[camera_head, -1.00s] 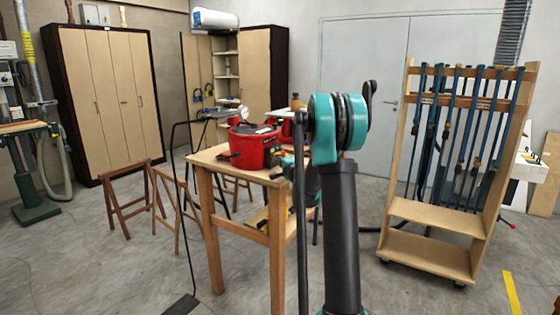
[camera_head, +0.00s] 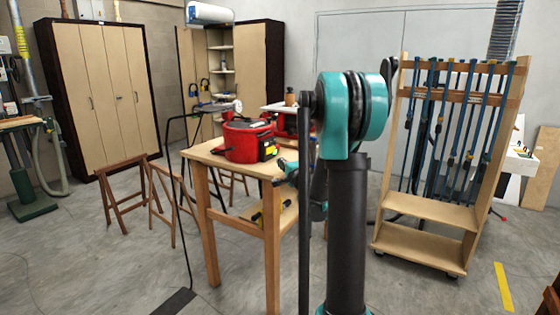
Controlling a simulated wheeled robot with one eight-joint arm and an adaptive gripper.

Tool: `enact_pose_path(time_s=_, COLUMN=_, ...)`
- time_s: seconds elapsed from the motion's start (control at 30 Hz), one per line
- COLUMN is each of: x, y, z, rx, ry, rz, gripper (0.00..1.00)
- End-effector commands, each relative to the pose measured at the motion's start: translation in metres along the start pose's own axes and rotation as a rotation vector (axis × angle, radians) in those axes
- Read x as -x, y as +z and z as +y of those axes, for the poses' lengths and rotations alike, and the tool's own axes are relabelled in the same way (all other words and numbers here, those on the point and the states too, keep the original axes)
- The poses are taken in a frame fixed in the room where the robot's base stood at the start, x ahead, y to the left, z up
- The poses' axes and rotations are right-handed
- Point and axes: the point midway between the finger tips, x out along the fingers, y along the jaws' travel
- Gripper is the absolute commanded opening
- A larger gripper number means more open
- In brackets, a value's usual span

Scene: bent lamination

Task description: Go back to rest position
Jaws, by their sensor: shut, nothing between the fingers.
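My arm rises in the middle of the head view, with its large teal joint in front of the workbench (camera_head: 240,171). My gripper (camera_head: 281,182) shows only as a small dark end beside a teal wrist part, left of the upright link, near the bench's right edge. It is shut and empty; its fingers are small and partly hidden by my arm. A red pot-like machine (camera_head: 245,140) stands on the bench, apart from the gripper.
Wooden sawhorses (camera_head: 125,187) stand left of the bench, near a thin black stand (camera_head: 184,235). A wheeled clamp rack (camera_head: 425,215) stands at right. Tall cabinets (camera_head: 100,95) line the back left. Grey floor is open at front left.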

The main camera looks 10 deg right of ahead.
Motion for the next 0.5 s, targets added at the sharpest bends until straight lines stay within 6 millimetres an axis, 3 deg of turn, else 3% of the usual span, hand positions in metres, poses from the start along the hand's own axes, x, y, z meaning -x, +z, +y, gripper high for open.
enact_pose_path(time_s=0.4, x=0.0044, y=0.0016, z=-0.0001, rx=0.001, ry=0.000, rz=-0.001, gripper=0.00)
enact_pose_path(time_s=0.5, x=0.0092, y=0.0101, z=-0.0001, rx=0.026, ry=0.010, rz=-0.020, gripper=0.00)
